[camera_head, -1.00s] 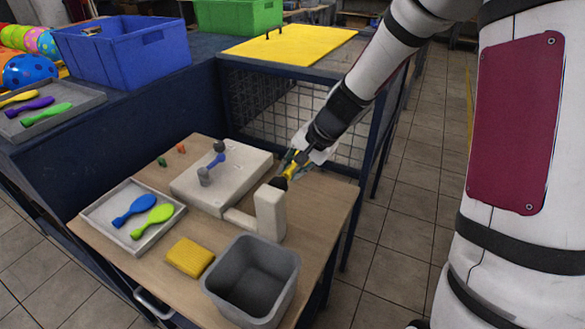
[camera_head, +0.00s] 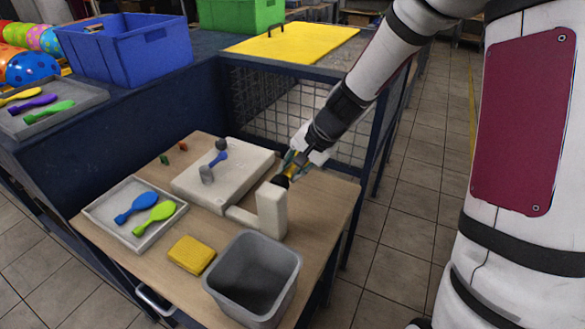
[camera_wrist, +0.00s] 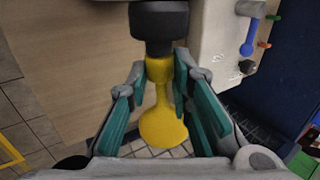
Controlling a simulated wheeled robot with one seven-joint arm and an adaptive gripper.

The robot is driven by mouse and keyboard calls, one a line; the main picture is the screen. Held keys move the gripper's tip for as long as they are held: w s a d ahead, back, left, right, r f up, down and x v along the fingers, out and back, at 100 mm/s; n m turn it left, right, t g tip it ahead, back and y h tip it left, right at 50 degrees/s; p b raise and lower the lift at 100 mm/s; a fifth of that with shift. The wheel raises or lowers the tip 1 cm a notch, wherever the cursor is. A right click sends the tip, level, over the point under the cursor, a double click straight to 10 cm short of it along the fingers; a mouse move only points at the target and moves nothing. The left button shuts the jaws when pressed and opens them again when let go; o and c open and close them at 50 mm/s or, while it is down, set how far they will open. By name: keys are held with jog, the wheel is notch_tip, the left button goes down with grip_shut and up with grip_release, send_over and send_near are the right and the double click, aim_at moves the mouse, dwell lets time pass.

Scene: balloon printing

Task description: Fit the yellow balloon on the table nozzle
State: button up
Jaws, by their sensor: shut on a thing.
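The yellow balloon (camera_wrist: 162,125) is between the teal fingers of my gripper (camera_wrist: 166,100) in the wrist view, and my gripper is shut on it. Its wide neck end meets the end of the black nozzle (camera_wrist: 158,25). I cannot tell whether the neck is around the nozzle or only against it. In the head view the nozzle (camera_head: 281,181) sits at the top of a white post on the table, with my gripper (camera_head: 292,168) right beside it. The balloon shows there only as a small bit of yellow.
A grey bin (camera_head: 252,275) and a yellow sponge (camera_head: 191,254) stand at the table's front. A tray (camera_head: 168,226) with a blue and a green balloon lies at left. A white machine (camera_head: 240,178) with a blue lever is behind the post. A wire-mesh cage stands behind.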

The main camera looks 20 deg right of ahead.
jog(key=shift+s, duration=0.1)
dwell(0.3)
jog(key=o, duration=0.8)
jog(key=shift+a, duration=0.1)
jog(key=p+v, duration=0.6)
jog(key=v, duration=0.3)
